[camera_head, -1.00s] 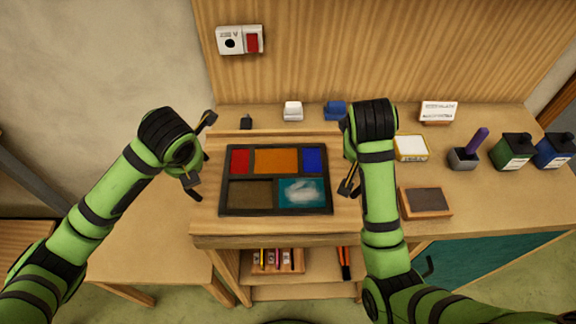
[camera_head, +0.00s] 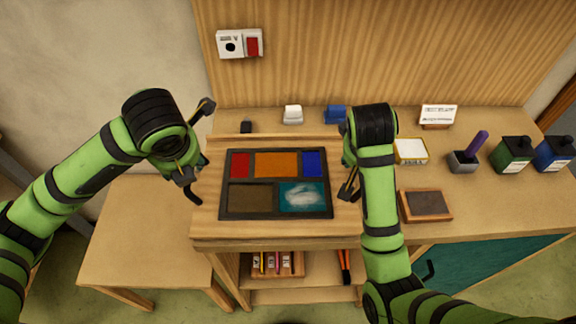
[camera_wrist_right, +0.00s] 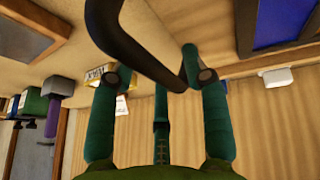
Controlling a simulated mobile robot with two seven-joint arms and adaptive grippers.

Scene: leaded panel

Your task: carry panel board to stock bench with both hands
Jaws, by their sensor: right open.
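The panel board (camera_head: 207,199) is a pale wooden board on a wooden stand. On it lies a black-framed panel (camera_head: 276,180) with red, orange, blue, brown and teal panes; its blue corner (camera_wrist_right: 285,22) shows in the right wrist view. My left gripper (camera_head: 203,150) is at the board's left edge, fingers spread and empty. My right gripper (camera_head: 347,160) is at the right edge, open, partly hidden by its arm. In the right wrist view, a dark curved bar (camera_wrist_right: 140,55) passes close to the fingertips of this gripper (camera_wrist_right: 158,65); contact is unclear.
A lower wooden bench (camera_head: 150,235) at left has a clear top. The right worktop holds a dark-topped block (camera_head: 426,204), a yellow-edged tin (camera_head: 410,150), a brush pot (camera_head: 463,161) and bottles (camera_head: 513,153). Shelves under the stand hold a pencil rack (camera_head: 276,265).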

